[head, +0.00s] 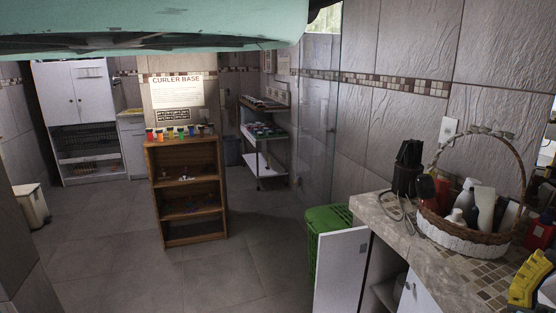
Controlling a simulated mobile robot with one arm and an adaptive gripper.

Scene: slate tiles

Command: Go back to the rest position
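My gripper is not in view in the head view, so I cannot see its fingers or whether it holds anything. A large teal shape with a dark underside (150,28) spans the top of the picture, very close to the camera. I cannot tell what it is. No object is named by the task.
A stone-topped counter (375,207) on the right holds a wicker basket (462,236) of bottles and a yellow-black item (527,283). Its white door (341,272) stands open by a green bin (325,222). A wooden shelf (190,240) stands mid-room. Tiled floor (110,250) is clear to its left.

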